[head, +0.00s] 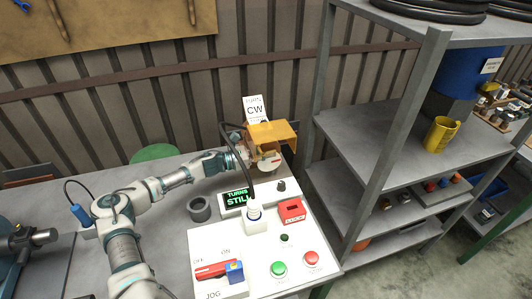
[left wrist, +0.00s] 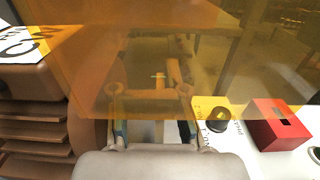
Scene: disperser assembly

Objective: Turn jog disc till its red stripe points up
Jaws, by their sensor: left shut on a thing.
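The pale jog disc (head: 266,167) sits under an orange see-through guard (head: 272,132) at the back of the white panel. A small red mark shows near its right side; I cannot tell the stripe's exact angle. My left gripper (head: 248,160) reaches in from the left, below the guard, and is shut on the disc. In the left wrist view the fingers (left wrist: 152,128) show partly through the guard (left wrist: 140,60), with a pale part between them; the stripe is not clear there. My right gripper is not in view.
A sign reading CW (head: 254,109) stands behind the guard. A display (head: 238,198) reads "TURNS STILL". A black knob (head: 281,186), red box (head: 292,211), green button (head: 278,269) and red button (head: 311,258) are on the panel. A grey ring (head: 199,209) lies left of it.

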